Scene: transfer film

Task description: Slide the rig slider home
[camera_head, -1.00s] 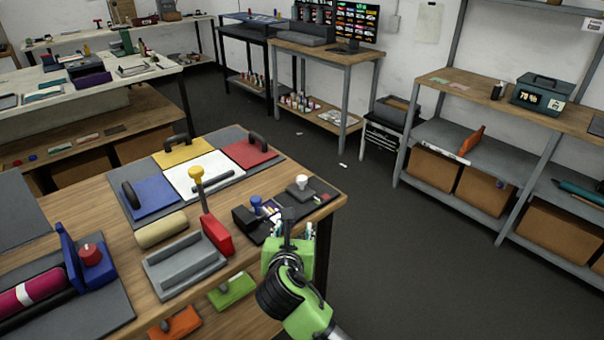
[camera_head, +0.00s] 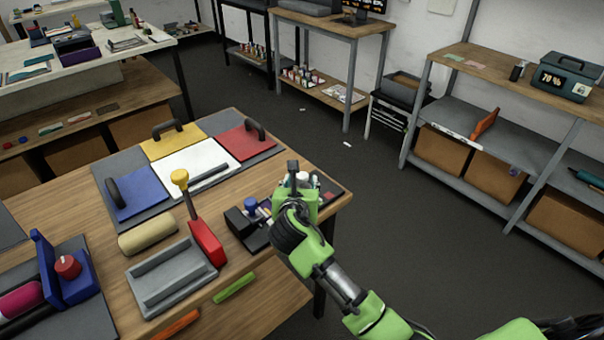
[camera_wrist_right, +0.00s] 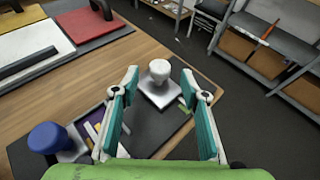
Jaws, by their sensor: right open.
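A white knob on a flat grey base (camera_wrist_right: 160,92) stands on a dark board (camera_wrist_right: 150,130) at the table's right corner; I take it for the rig slider, but cannot be sure. A blue knob (camera_wrist_right: 48,138) on a pale base stands on the board's left part; it also shows in the head view (camera_head: 250,203). My right gripper (camera_wrist_right: 160,76) is open and empty, its fingers on either side of the white knob in the wrist view, with no contact visible. In the head view my right gripper (camera_head: 297,170) mostly hides the white knob. My left gripper is out of view.
On the same table (camera_head: 90,215) are a grey tray (camera_head: 172,277), a red block with a yellow-topped lever (camera_head: 205,242), a tan roll (camera_head: 148,235) and a mat with coloured panels (camera_head: 165,185). The floor right of the table is clear up to the shelves (camera_head: 495,140).

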